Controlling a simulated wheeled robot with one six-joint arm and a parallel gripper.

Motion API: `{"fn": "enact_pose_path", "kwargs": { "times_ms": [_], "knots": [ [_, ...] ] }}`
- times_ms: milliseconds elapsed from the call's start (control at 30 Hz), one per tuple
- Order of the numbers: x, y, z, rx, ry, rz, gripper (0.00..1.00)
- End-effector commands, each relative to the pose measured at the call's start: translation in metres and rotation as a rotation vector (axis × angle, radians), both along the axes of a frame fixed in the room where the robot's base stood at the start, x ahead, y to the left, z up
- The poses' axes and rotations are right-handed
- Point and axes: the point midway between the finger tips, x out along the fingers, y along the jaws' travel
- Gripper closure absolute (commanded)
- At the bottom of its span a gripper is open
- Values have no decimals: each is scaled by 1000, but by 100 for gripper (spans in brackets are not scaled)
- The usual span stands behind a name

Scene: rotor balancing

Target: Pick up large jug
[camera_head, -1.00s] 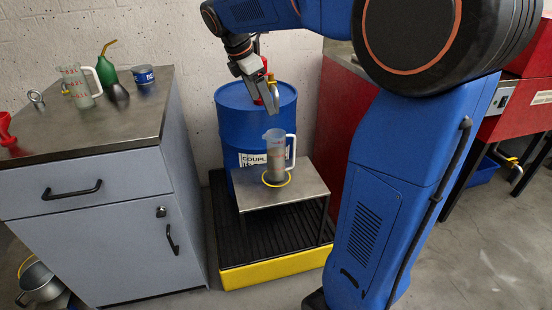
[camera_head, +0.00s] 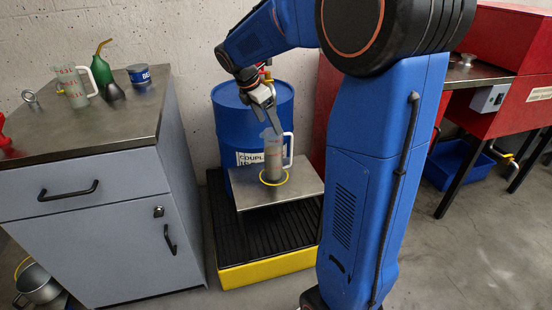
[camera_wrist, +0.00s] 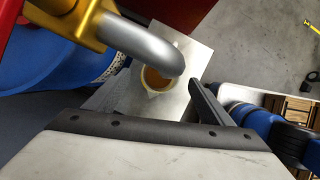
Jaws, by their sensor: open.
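A tall clear jug (camera_head: 273,160) with a white handle stands upright on a small metal stand (camera_head: 300,191), in front of a blue drum (camera_head: 228,125). A yellow ring circles its base. In the wrist view I look down into the jug (camera_wrist: 158,80), with amber liquid inside, below a silver spout (camera_wrist: 150,48). A second clear jug (camera_head: 72,88) with red markings stands on the cabinet at left. I cannot tell by label which is the large one. My gripper (camera_head: 269,113) is open and empty, just above the rim of the jug on the stand.
The drum's gold tap (camera_wrist: 80,20) and spout are close to my gripper. The stand is over a black grate with a yellow edge (camera_head: 268,268). A green oil can (camera_head: 101,70), a dark funnel-like item and a blue tin (camera_head: 139,75) share the cabinet top.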

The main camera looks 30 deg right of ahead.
Motion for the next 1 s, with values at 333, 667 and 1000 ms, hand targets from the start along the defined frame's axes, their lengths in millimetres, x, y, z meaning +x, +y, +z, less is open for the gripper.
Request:
{"fn": "enact_pose_path", "kwargs": {
  "times_ms": [333,667,1000],
  "knots": [
    [-2,-6,-29,0,3,1,25],
    [-2,-15,-56,0,0,0,25],
    [-2,-15,-56,0,-1,0,58]
  ]
}}
